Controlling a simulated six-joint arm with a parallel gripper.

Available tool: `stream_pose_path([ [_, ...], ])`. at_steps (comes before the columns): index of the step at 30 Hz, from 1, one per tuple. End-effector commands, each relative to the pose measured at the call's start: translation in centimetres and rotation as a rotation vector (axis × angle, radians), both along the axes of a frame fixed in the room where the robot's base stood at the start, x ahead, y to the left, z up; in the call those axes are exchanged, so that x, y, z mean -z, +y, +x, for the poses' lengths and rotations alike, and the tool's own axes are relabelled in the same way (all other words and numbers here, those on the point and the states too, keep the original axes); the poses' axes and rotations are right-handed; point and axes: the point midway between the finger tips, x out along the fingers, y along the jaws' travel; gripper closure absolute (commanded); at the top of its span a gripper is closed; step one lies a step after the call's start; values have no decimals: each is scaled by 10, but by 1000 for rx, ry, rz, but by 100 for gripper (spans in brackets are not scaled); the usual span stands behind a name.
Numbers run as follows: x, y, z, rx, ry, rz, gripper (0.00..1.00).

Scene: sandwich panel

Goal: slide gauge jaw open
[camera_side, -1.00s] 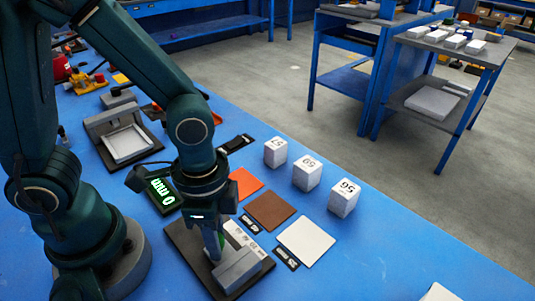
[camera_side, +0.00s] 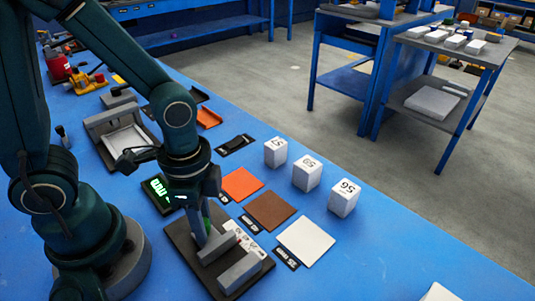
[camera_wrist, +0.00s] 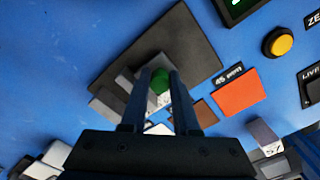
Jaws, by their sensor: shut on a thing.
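The gauge has a dark base plate (camera_side: 188,262) with two grey jaw blocks. The sliding jaw (camera_side: 218,249) stands apart from the other jaw (camera_side: 240,273), with a gap between them. My gripper (camera_side: 205,222) is down over the sliding jaw, shut on its green knob; the knob (camera_wrist: 160,82) shows between the fingers in the wrist view. The fingers partly hide the knob and jaw. A display (camera_side: 160,190) with green digits stands behind the gauge; my arm partly covers it and its reading is unclear.
An orange square (camera_side: 241,184), a brown square (camera_side: 270,211) and a white square (camera_side: 306,242) lie right of the gauge. Numbered white blocks (camera_side: 307,174) stand beyond them. A yellow button (camera_wrist: 278,42) shows in the wrist view.

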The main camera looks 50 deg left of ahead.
Motion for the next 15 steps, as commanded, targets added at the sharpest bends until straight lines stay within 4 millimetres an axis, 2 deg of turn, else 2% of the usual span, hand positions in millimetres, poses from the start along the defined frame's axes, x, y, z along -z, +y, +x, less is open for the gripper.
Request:
stream_pose_path([
  [6, -1, 27, 2, -9, -9, -2, 100],
  [15, 0, 37, 2, 2, -11, 2, 100],
])
